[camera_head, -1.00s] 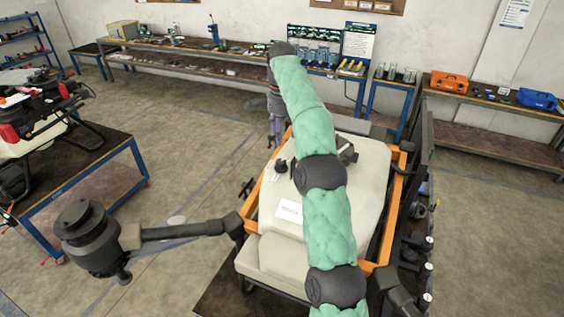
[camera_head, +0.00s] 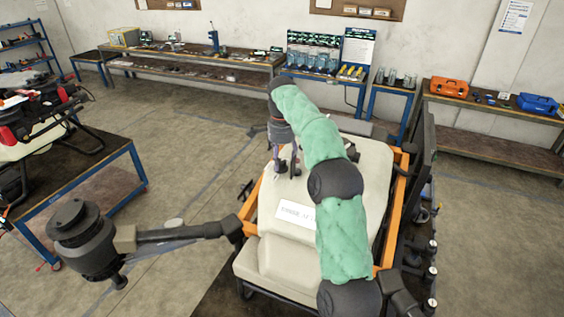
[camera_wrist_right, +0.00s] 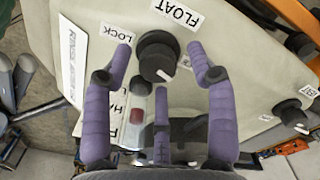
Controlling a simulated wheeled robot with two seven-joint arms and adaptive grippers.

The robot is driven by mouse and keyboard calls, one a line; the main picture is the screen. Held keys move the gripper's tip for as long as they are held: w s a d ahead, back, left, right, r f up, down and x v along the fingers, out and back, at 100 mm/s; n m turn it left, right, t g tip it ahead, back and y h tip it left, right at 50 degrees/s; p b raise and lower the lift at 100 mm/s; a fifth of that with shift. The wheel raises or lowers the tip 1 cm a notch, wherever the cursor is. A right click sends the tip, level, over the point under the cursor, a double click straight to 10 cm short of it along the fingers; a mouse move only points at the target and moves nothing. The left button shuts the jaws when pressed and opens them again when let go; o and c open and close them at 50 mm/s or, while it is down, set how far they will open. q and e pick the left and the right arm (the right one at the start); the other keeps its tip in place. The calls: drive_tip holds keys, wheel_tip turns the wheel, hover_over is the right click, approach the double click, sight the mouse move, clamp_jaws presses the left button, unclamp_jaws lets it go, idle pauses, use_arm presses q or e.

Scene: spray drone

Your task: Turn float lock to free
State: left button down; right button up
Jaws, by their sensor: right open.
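The float lock is a round black knob (camera_wrist_right: 158,56) with a white pointer mark, on the pale tank panel. A FLOAT label (camera_wrist_right: 178,12) and a LOCK label (camera_wrist_right: 117,34) lie beside it. My right gripper (camera_wrist_right: 163,60) is open, with purple fingers on either side of the knob and a third finger below it in the right wrist view. Contact with the knob cannot be told. In the head view the right gripper (camera_head: 286,168) is low over the tank (camera_head: 366,160) top, and the knob is hard to make out there. My left gripper is not in view.
A second black knob (camera_wrist_right: 290,113) sits to the right in the wrist view. An orange frame (camera_head: 250,210) surrounds the tank. A dark drone arm with a motor (camera_head: 80,235) sticks out to the left. Benches line the back wall, and the floor between is open.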

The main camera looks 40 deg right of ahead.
drive_tip(key=shift+f, duration=0.35)
drive_tip(key=c, duration=1.1)
drive_tip(key=shift+c, duration=0.2)
drive_tip(key=shift+r+n+p, duration=0.25)
drive_tip(key=shift+n+p, duration=0.45)
drive_tip(key=shift+p, duration=0.3)
drive_tip(key=shift+f+n+p, duration=0.1)
drive_tip(key=shift+n+p, duration=0.3)
drive_tip(key=shift+n, duration=0.2)
